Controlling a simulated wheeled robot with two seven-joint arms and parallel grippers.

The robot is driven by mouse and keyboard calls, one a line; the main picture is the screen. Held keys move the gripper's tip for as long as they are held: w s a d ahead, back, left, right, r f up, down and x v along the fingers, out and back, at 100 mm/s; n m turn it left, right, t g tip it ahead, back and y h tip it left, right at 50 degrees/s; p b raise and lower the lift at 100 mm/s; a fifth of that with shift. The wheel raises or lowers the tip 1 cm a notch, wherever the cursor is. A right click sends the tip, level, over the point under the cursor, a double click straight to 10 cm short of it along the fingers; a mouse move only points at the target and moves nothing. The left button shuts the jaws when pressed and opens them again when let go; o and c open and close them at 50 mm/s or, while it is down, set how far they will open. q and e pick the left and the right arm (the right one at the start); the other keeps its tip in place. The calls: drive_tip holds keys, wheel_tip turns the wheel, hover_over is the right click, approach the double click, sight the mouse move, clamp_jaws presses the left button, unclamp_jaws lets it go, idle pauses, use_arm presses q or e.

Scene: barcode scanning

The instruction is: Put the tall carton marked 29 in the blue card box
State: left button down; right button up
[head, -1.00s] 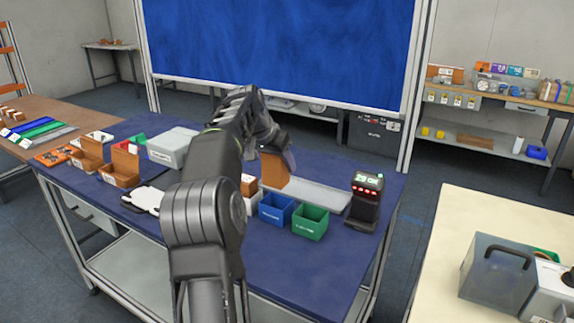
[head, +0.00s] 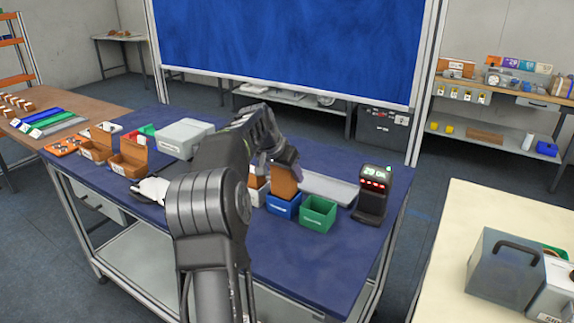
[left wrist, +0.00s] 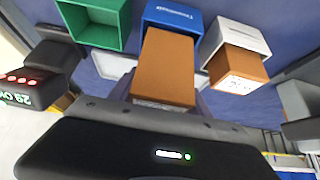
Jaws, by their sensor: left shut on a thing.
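My left gripper (head: 284,160) is shut on a tall brown carton (head: 285,184) and holds it upright at the blue card box (head: 283,208). In the left wrist view the carton (left wrist: 164,68) hangs from the gripper and covers part of the blue box (left wrist: 172,16). I cannot tell whether its lower end is above the rim or just inside. No number on the carton is readable.
A green box (head: 318,213) stands right of the blue one. On its other side is a white box (left wrist: 240,33) with a brown carton (left wrist: 236,70). A scanner stand (head: 372,192) reading "29 OK" and a grey tray (head: 330,188) are close by.

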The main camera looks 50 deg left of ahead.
use_arm(q)
drive_tip(key=shift+f, duration=0.5)
drive_tip(key=c, duration=0.8)
unclamp_jaws()
drive_tip(key=shift+o, duration=0.2)
drive_tip(key=shift+r+p, duration=1.65)
drive_tip(key=shift+r, duration=0.5)
drive_tip(key=shift+o, duration=0.4)
drive_tip(key=o, duration=0.5)
drive_tip(key=shift+f, duration=0.1)
